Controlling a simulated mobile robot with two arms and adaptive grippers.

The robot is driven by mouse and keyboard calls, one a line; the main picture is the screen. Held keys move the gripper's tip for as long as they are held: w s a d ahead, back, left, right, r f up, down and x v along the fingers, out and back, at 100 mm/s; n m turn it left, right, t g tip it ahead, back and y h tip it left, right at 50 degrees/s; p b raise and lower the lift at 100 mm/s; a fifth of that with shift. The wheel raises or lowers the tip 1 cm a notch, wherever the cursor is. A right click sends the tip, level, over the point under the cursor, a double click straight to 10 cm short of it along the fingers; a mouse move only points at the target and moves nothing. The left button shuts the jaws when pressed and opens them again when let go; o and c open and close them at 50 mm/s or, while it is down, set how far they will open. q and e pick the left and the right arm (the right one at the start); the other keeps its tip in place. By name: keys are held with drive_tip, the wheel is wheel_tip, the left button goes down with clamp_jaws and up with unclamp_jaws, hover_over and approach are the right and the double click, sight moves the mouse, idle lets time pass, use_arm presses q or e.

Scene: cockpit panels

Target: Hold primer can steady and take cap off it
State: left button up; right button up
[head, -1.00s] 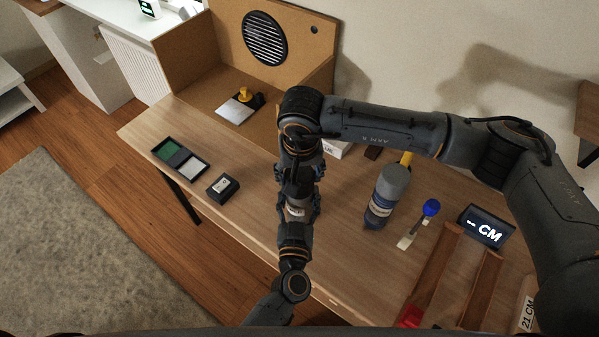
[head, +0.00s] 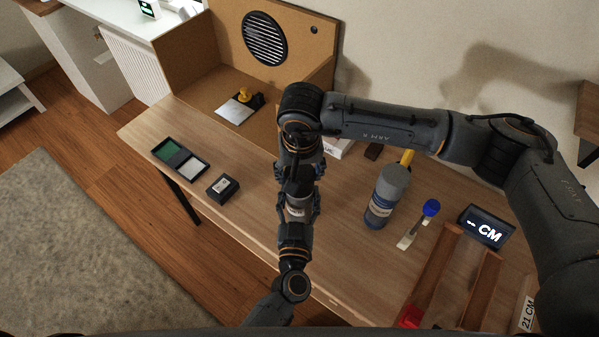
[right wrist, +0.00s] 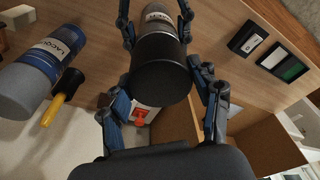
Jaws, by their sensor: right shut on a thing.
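The primer can (head: 296,211) stands upright near the table's front, mostly hidden by my grippers in the head view. In the right wrist view its pale grey body (right wrist: 158,16) shows above the wide dark cap (right wrist: 161,72). My right gripper (head: 300,180) reaches down from above. In the right wrist view its fingers (right wrist: 161,80) are closed on both sides of the cap, and the cap sits on the can. My left gripper (head: 297,214) comes in from the front, with its fingers around the can's body, as the right wrist view (right wrist: 157,25) also shows.
A blue lacquer can (head: 381,205) stands right of my grippers, near a blue-topped tool (head: 431,208) and a CM display (head: 486,228). A wooden frame (head: 437,268) is at front right. A small black box (head: 222,187) and colour tray (head: 181,158) lie left.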

sight(299, 169)
drive_tip(key=shift+r, duration=0.75)
drive_tip(key=shift+r, duration=2.05)
use_arm(q)
drive_tip(key=o, duration=1.8)
drive_tip(key=shift+c, duration=0.2)
